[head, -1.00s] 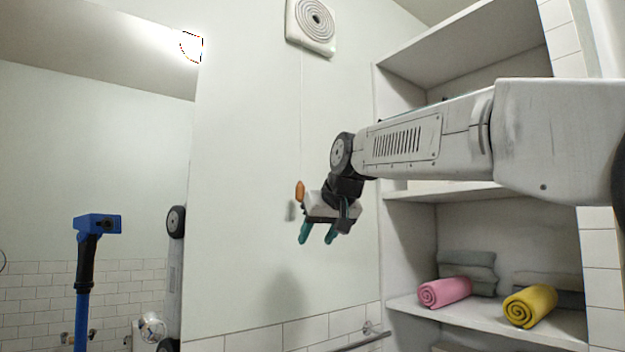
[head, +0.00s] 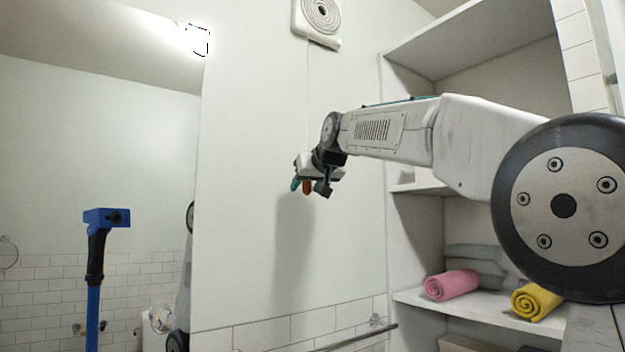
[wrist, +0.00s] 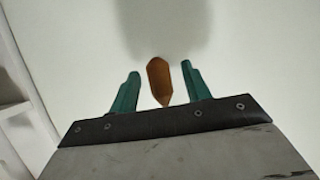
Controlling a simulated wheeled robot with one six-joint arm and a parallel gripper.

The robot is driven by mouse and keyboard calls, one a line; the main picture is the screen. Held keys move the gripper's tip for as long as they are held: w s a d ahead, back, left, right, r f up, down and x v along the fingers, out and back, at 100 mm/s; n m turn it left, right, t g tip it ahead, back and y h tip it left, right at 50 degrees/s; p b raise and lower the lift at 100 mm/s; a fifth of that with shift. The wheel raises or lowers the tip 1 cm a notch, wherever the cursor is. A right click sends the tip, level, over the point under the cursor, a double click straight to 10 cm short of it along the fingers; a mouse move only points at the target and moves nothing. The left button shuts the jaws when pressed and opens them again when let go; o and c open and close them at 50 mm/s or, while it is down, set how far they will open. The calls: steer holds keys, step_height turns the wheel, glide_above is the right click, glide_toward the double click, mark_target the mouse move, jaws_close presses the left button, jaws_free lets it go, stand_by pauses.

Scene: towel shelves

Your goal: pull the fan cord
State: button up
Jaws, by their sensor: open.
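The white fan (head: 318,20) with a round spiral grille is high on the wall in the head view. A thin cord (head: 308,95) hangs straight down from it and ends in an orange-brown pull (head: 307,187). My gripper (head: 310,187) is open at the height of the pull, with its green fingers around it in the picture. In the wrist view, the pull (wrist: 159,82) shows between the two open fingers (wrist: 159,88), with a gap on each side. The fingers do not visibly touch it.
Shelves at the right hold a pink rolled towel (head: 452,284), a yellow rolled towel (head: 537,300) and grey folded towels (head: 474,262). A towel rail (head: 355,338) is low on the wall. A mirror at the left reflects a blue stand (head: 93,290).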

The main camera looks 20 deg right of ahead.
steer(key=shift+w, duration=0.1)
jaws_close()
steer(key=shift+f, duration=0.55)
stand_by(0.4)
jaws_free()
steer(key=v, duration=0.7)
steer(key=shift+s+r, duration=0.1)
steer(key=shift+s, duration=0.3)
